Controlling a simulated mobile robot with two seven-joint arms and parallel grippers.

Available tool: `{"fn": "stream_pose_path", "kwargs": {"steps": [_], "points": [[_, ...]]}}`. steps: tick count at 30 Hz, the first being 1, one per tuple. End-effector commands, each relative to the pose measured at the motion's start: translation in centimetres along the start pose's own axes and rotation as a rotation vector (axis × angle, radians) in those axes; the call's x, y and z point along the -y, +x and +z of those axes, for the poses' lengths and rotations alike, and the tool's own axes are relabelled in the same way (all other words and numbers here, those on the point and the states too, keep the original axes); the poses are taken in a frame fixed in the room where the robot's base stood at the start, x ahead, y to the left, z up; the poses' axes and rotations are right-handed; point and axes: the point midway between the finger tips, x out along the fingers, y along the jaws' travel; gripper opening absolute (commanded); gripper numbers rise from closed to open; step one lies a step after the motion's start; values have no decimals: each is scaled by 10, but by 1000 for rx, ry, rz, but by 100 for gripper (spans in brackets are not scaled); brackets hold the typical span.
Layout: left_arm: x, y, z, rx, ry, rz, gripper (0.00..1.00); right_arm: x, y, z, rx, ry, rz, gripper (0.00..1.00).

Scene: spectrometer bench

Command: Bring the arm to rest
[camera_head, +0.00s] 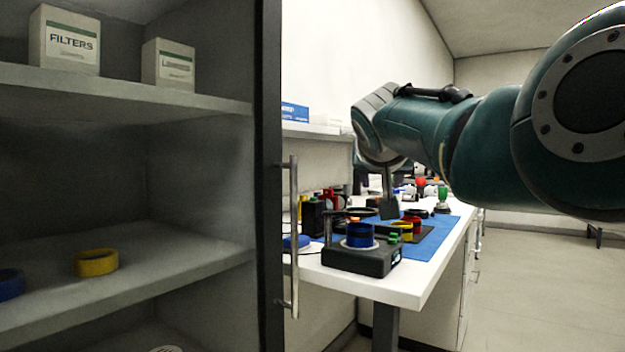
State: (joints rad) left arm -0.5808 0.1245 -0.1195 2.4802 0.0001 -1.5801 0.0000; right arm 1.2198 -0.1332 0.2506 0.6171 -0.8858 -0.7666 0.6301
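My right arm comes in from the right edge and reaches over the bench. My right gripper (389,207) points down at its end, above the bench top behind the black instrument (358,262). Only a narrow dark finger shape shows, so whether it is open or shut is unclear. I see nothing clearly held in it. My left arm and gripper are out of the picture.
The black instrument bears a blue ring (360,235). A blue mat (440,232) with red and yellow rings lies on the white bench (415,288). A cabinet door edge with a metal handle (293,238) stands left. A yellow ring (96,262) sits on the cabinet shelf.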

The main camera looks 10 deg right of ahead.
Motion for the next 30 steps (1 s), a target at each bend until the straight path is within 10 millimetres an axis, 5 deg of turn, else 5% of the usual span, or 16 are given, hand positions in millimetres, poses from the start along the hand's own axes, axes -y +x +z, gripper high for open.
{"fn": "stream_pose_path", "kwargs": {"steps": [5,10,14,21,30], "points": [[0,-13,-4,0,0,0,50,-15,0,11,34,-3,28,51],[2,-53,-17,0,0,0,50,-62,-13,58,153,-34,99,51],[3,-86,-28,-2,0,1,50,-96,-47,104,268,-92,114,51],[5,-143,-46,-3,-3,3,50,-130,-157,172,491,-251,4,51],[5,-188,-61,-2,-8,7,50,-136,-304,206,712,-424,-244,51]]}}
